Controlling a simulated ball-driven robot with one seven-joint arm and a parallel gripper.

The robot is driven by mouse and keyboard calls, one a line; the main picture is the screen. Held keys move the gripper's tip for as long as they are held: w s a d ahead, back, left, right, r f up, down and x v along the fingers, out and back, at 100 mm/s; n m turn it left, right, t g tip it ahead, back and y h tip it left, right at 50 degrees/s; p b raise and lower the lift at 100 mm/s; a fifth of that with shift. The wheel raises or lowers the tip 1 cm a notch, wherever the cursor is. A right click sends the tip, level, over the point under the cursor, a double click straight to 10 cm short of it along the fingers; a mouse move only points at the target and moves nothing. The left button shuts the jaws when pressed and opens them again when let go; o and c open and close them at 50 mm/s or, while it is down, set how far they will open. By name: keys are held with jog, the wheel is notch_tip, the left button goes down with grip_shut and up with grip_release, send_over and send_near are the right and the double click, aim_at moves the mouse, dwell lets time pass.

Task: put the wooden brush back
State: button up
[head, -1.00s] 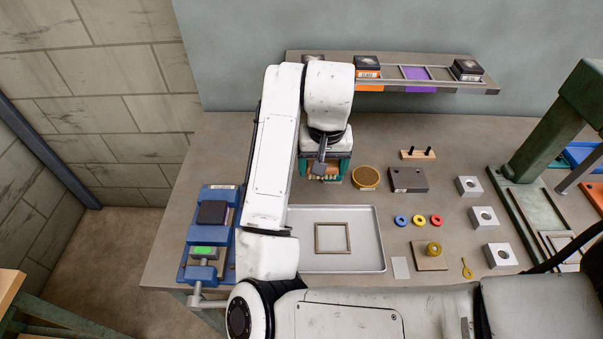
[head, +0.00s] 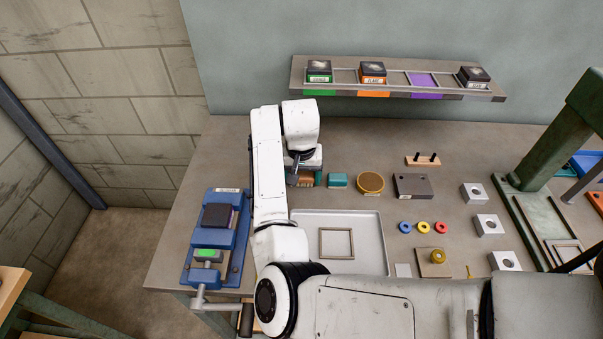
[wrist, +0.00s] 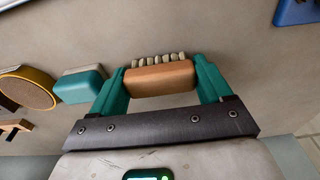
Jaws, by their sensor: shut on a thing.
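The wooden brush (wrist: 160,78), a brown block with a row of pale bristles, is between the two teal fingers of my gripper (wrist: 159,68) in the wrist view. The gripper is shut on it, with the bristles on the side away from the palm. In the head view the brush (head: 303,182) shows low under my wrist, left of a teal block (head: 338,180). I cannot tell whether the brush touches the table.
A round brown pad with a yellow rim (head: 370,183) and a dark grey block (head: 411,187) stand right of the teal block. A metal tray (head: 366,230) with a square frame lies in front. A blue vise (head: 214,238) is at left. A shelf (head: 300,75) runs behind.

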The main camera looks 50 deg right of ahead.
aim_at(301, 179)
jog(key=shift+f, duration=0.2)
jog(key=o, duration=1)
jog(key=shift+o, duration=0.2)
notch_tip(301, 179, up, 12)
jog(key=a+b, duration=0.1)
jog(key=shift+s+b, duration=0.35)
jog(key=shift+s, duration=0.1)
